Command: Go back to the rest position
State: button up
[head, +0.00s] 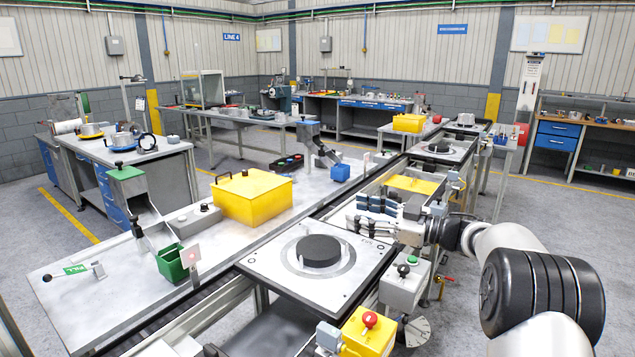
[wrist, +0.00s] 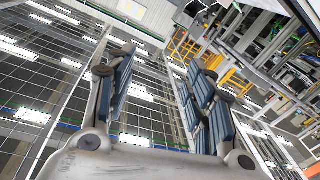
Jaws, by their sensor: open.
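My gripper (head: 366,213) is at the right of the conveyor line in the head view, with its blue-padded fingers pointing left. It is raised and appears to be beside the pallet with the black disc. In the wrist view my gripper (wrist: 163,68) has its two fingers spread apart with nothing between them. A thick black disc (head: 319,250) sits on the pale ring in the middle of the near pallet (head: 262,262), apart from the fingers.
A control box with a green button (head: 403,289) and a yellow box with a red button (head: 368,331) stand beside the conveyor. A yellow case (head: 252,196), a green bin (head: 171,264) and a blue bin (head: 340,173) are on the bench. Another pallet (head: 462,153) is farther along.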

notch_tip(320, 180, up, 12)
jog(key=w+d+r+m+t+h, duration=0.1)
jog(key=w+d+m+t+h, duration=0.15)
jog(key=m+t+h, duration=0.45)
jog(key=s+d+m+h, duration=0.5)
jog(key=s+d+h, duration=0.1)
jog(key=s+h, duration=0.35)
jog(key=s+a+f+m+g, duration=0.1)
jog(key=s+a+f+g, duration=0.1)
jog(key=s+f, duration=0.5)
jog(key=s+a+f+m+g, duration=0.1)
jog(key=s+f+g, duration=0.4)
jog(key=s, duration=1.4)
jog(key=s+a+f+m+g, duration=0.1)
jog(key=s+a+f+g, duration=0.2)
jog(key=s+f, duration=0.6)
jog(key=s+g, duration=0.1)
jog(key=s, duration=0.3)
jog(key=shift+s+a+f+m, duration=0.2)
jog(key=shift+s+f+m, duration=0.1)
